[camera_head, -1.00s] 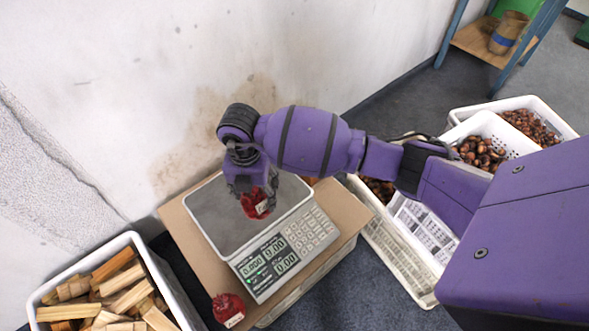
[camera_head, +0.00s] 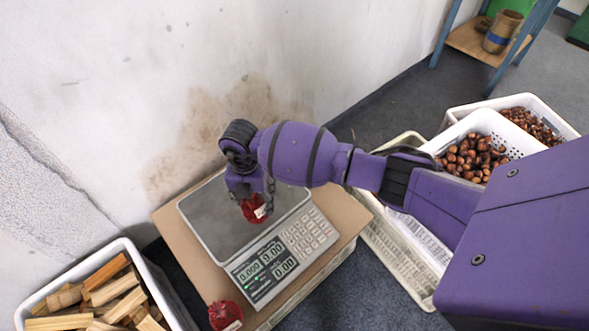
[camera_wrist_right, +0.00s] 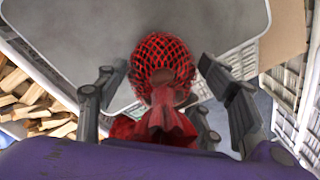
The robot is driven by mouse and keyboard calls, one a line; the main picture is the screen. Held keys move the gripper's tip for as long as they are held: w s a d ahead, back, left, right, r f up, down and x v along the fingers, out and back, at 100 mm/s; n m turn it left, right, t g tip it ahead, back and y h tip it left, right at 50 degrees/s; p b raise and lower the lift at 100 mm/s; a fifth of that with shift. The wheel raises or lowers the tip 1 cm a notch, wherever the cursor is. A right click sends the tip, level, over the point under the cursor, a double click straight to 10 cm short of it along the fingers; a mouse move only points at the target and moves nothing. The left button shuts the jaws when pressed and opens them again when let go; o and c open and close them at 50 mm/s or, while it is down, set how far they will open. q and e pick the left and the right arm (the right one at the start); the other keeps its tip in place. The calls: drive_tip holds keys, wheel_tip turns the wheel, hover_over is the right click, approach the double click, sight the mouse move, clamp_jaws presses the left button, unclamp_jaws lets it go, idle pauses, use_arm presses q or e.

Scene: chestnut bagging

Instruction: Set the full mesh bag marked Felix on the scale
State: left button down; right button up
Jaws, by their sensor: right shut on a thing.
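My right gripper (camera_head: 252,190) is shut on a red mesh bag (camera_head: 253,209) with a white tag, over the front part of the scale's grey pan (camera_head: 213,215). In the right wrist view the filled red bag (camera_wrist_right: 163,64) hangs between the fingers, its gathered red top towards the wrist. I cannot read the name on the tag, nor tell whether the bag touches the pan. The scale (camera_head: 290,245) has a keypad and displays in front. My left gripper is not in view.
A second red mesh bag (camera_head: 225,315) with a white tag sits at the cardboard's front edge. A white crate of wood pieces (camera_head: 150,285) stands at left. Crates of chestnuts (camera_head: 515,142) stand at right. The stained wall (camera_head: 200,130) is close behind the scale.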

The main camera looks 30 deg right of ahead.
drive_tip(key=o, duration=1.5)
drive_tip(key=shift+w, duration=0.1)
drive_tip(key=shift+c, duration=0.2)
drive_tip(key=shift+r, duration=0.1)
wheel_tip(320, 180, up, 11)
drive_tip(key=p, duration=0.2)
drive_tip(key=shift+w+r+p, duration=0.1)
drive_tip(key=shift+r+p, duration=0.05)
drive_tip(key=shift+p, duration=0.25)
drive_tip(key=shift+r, duration=0.45)
